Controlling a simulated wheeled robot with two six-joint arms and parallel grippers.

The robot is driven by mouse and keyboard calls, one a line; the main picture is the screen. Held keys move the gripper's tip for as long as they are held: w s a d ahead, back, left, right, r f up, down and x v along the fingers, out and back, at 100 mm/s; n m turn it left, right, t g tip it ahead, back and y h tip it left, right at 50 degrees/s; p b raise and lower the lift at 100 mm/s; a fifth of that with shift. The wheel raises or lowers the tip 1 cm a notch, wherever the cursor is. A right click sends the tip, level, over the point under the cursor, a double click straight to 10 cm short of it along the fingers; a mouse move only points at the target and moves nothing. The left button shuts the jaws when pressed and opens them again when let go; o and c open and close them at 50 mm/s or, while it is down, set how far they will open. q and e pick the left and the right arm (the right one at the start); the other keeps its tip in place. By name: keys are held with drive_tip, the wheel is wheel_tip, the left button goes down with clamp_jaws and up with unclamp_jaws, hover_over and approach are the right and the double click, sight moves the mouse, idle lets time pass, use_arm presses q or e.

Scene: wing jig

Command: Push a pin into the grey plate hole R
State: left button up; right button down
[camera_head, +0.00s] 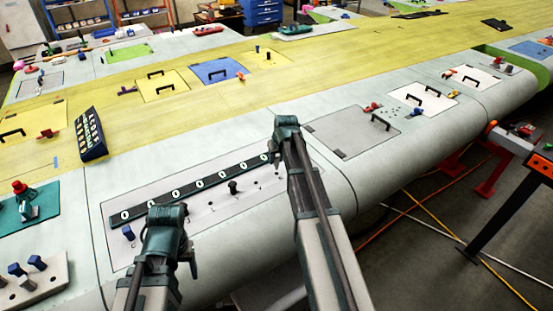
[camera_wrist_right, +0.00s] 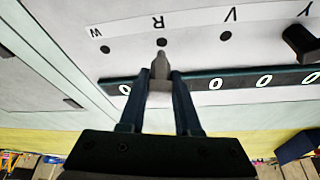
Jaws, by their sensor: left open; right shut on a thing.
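The grey plate (camera_head: 215,205) lies on the pale wing skin in the head view. In the right wrist view it (camera_wrist_right: 190,62) carries a label strip, upside down, with W, R, V and Y. My right gripper (camera_wrist_right: 161,82) is shut on a grey pin (camera_wrist_right: 160,64). The pin's tapered tip overlaps hole R (camera_wrist_right: 162,41); I cannot tell whether it has entered. Hole W (camera_wrist_right: 105,49) and hole V (camera_wrist_right: 225,36) look empty. My left gripper (camera_head: 165,217) is over the plate's near left part, away from the pin; its fingertips are hidden.
A black strip with white rings (camera_head: 198,187) runs along the plate. A black pin (camera_head: 233,187) and a blue pin (camera_head: 128,233) stand on the plate. A pale block with blue pins (camera_head: 35,275) is at lower left. A dark box (camera_head: 91,135) stands on the wing.

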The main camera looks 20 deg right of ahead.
use_arm(q)
drive_tip(key=shift+f+b, duration=0.4)
drive_tip(key=shift+f, duration=0.35)
use_arm(e)
drive_tip(key=shift+f, duration=0.75)
use_arm(q)
drive_tip(key=shift+f, duration=0.1)
use_arm(e)
drive_tip(key=shift+f, duration=0.15)
use_arm(q)
drive_tip(key=shift+f+b, duration=1.3)
drive_tip(key=shift+b, duration=0.1)
use_arm(e)
drive_tip(key=shift+f, duration=1.25)
drive_tip(key=c, duration=0.5)
unclamp_jaws()
use_arm(q)
wheel_tip(320, 180, up, 13)
drive_tip(key=p, duration=1.2)
drive_tip(key=shift+p, duration=0.4)
use_arm(e)
drive_tip(key=v, duration=1.4)
drive_tip(key=shift+s+f, duration=0.1)
